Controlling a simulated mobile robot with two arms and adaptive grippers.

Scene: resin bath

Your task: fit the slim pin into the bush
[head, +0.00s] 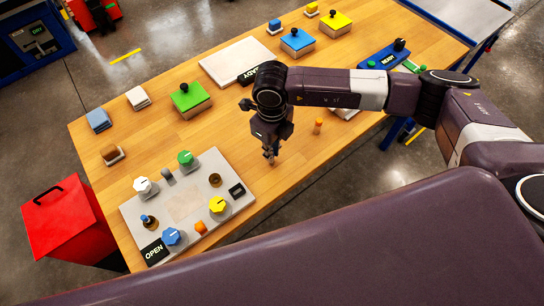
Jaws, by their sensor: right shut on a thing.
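My right gripper (270,152) points down above the wood table, right of the pale panel. It is shut on a small thin thing, which looks like the slim pin; the fingers hide most of it. A brown ring-shaped bush with a dark centre (215,180) stands on the panel, left of and nearer than the gripper, apart from it. A blue-topped piece (149,221) stands at the panel's left side, and I cannot tell whether it sits in another bush. My left gripper is not in view.
The pale panel (184,248) carries white (142,185), green (186,158), yellow (217,205) and blue (171,237) knobs and a grey post (168,176). An orange peg (318,126) stands right of the gripper. A green-topped block (188,97) is behind left. Bare wood lies around the gripper.

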